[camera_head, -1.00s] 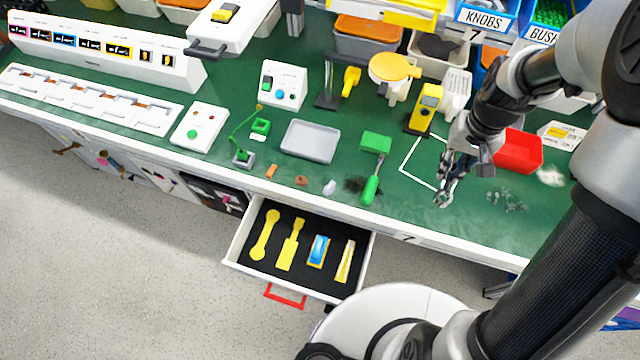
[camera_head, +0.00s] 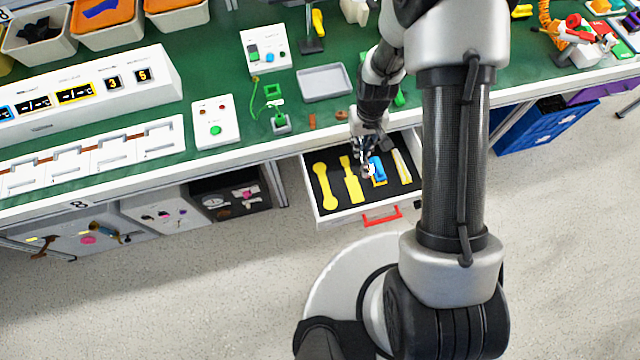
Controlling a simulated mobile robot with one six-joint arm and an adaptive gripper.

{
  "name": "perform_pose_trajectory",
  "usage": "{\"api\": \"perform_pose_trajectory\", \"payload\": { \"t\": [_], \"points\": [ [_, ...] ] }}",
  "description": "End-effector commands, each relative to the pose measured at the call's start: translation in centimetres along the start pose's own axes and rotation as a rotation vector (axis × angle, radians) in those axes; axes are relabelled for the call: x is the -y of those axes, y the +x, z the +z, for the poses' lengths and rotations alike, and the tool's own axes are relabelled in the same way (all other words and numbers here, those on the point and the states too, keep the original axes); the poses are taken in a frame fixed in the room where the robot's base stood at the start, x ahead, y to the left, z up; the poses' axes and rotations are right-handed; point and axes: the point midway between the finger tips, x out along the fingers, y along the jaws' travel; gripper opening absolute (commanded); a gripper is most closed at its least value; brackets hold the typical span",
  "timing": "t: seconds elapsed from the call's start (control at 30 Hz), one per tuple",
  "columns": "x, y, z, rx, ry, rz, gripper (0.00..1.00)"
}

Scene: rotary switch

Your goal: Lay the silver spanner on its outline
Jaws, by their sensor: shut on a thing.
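My gripper (camera_head: 364,168) is above the open drawer, over its middle, near the blue piece. It is shut on a small silver thing that looks like the silver spanner; the fingers hide most of it and its shape is hard to tell. The drawer (camera_head: 312,192) has a black lining with yellow outlines. The leftmost yellow outline (camera_head: 325,187) is long with rounded ends, like a spanner, and is empty. It is left of my gripper. Beside it is another yellow outline (camera_head: 352,182) with a wide lower part.
A blue piece (camera_head: 378,170) lies on a yellow patch in the drawer, with a yellow-and-white piece (camera_head: 402,165) to its right. The drawer's red handle (camera_head: 382,216) faces front. The green bench (camera_head: 230,80) edge is just behind.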

Motion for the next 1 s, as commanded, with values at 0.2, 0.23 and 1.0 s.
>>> {"api": "perform_pose_trajectory", "payload": {
  "t": [0.2, 0.23, 1.0],
  "points": [
    [1.5, 7.0, 1.3, 0.003, -0.08, 0.0, 0.0],
    [1.6, 7.5, 1.3, 0.001, -0.086, 0.0, 0.0],
    [3.6, 22.1, 0.7, -0.005, -0.102, 0.001, 0.0]
  ]
}}
